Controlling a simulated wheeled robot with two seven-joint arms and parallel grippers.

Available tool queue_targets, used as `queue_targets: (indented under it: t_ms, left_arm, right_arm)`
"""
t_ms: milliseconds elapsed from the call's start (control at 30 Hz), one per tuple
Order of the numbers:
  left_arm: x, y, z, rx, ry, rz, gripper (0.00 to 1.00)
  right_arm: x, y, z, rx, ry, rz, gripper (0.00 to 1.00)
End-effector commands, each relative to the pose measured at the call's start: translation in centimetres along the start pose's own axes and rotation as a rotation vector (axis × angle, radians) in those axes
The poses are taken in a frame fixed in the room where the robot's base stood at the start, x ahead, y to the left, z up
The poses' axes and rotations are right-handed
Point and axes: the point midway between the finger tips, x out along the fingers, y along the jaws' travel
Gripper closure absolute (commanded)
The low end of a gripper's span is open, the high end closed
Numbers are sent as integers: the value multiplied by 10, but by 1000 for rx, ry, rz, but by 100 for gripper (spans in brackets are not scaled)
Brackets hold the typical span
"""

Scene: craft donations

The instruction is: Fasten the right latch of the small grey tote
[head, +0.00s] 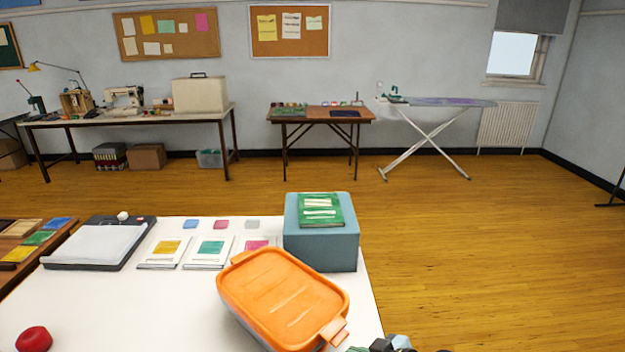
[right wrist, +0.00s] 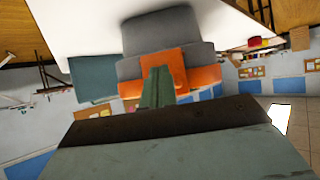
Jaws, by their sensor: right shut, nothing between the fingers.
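The small grey tote (head: 232,308) with its orange lid (head: 285,290) stands at the front right of the white table, set at an angle. An orange latch (head: 334,332) juts from the lid's near right end. In the right wrist view the grey tote wall (right wrist: 170,35) and the orange latch (right wrist: 176,62) show behind my fingers. My right gripper (right wrist: 157,86) is shut and empty, its fingertips in front of the latch. Whether they touch it, I cannot tell. My left gripper is out of view.
A blue-grey box (head: 320,246) with a green book (head: 320,210) on top stands behind the tote. Cards, a paper trimmer (head: 98,243) and a red round object (head: 34,339) lie left on the white table (head: 150,310). Floor is open to the right.

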Motion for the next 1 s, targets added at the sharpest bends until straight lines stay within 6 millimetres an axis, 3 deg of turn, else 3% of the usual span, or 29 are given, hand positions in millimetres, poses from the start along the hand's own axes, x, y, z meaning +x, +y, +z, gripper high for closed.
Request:
queue_targets:
  t_ms: [1000]
  left_arm:
    - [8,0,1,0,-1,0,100]
  right_arm:
    - [20,0,-15,0,1,1,100]
